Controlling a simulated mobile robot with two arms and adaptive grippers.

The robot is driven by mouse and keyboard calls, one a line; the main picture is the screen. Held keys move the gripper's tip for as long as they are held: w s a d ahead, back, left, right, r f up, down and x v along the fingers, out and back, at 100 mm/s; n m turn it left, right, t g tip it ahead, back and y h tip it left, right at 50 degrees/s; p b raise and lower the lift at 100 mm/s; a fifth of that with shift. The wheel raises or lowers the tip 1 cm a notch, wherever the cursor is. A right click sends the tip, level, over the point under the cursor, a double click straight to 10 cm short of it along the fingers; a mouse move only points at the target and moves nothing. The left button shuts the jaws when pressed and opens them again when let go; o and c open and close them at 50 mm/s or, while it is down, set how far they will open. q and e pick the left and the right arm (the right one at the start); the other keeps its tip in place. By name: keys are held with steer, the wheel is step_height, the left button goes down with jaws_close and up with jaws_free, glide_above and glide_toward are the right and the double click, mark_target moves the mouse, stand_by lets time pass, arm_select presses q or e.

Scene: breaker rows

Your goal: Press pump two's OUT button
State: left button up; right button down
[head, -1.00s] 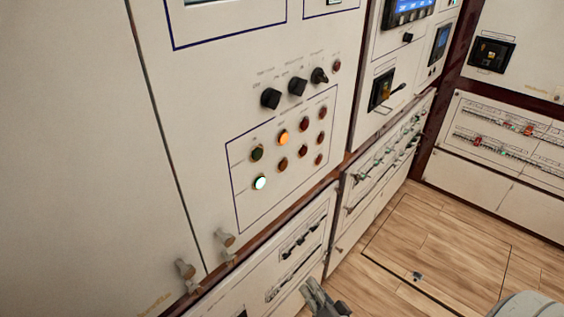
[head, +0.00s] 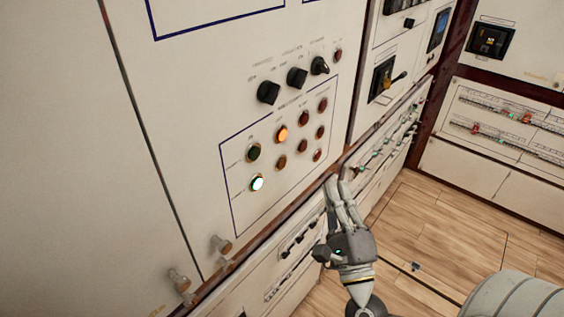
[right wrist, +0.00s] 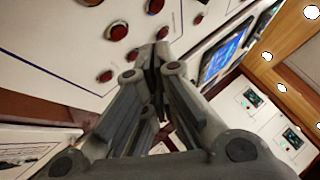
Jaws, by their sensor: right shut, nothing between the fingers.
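A framed group of round buttons (head: 302,147) sits on the white cabinet front in the head view. Its lower left button (head: 257,184) glows white-green, with a dark green one (head: 253,153) above it. An amber button (head: 281,134) is lit; the others look dark red or brown. The labels are too small to read, so I cannot tell which is pump two's OUT. My right gripper (head: 335,184) is shut and empty, its fingertips right of and below the frame. In the right wrist view, red buttons (right wrist: 119,31) lie beyond the fingertips (right wrist: 153,70). My left gripper is out of view.
Black rotary knobs (head: 297,78) stick out above the buttons. Latches (head: 221,244) project at the lower left, and a switch panel (head: 300,243) lies below. A black breaker handle (head: 383,78) is on the cabinet to the right.

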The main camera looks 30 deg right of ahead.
mark_target(282, 164)
steer(key=w+a+p, duration=0.1)
steer(key=w+a, duration=0.2)
steer(key=w, duration=0.5)
steer(key=shift+a, duration=0.2)
steer(key=shift+w, duration=0.15)
stand_by(1.4)
steer(key=shift+w+a, duration=0.15)
steer(key=shift+w, duration=0.15)
steer(key=shift+w+a, duration=0.15)
steer(key=shift+w, duration=0.25)
stand_by(0.7)
steer(key=shift+s, duration=0.1)
steer(key=shift+s+d, duration=0.3)
steer(key=shift+s, duration=0.4)
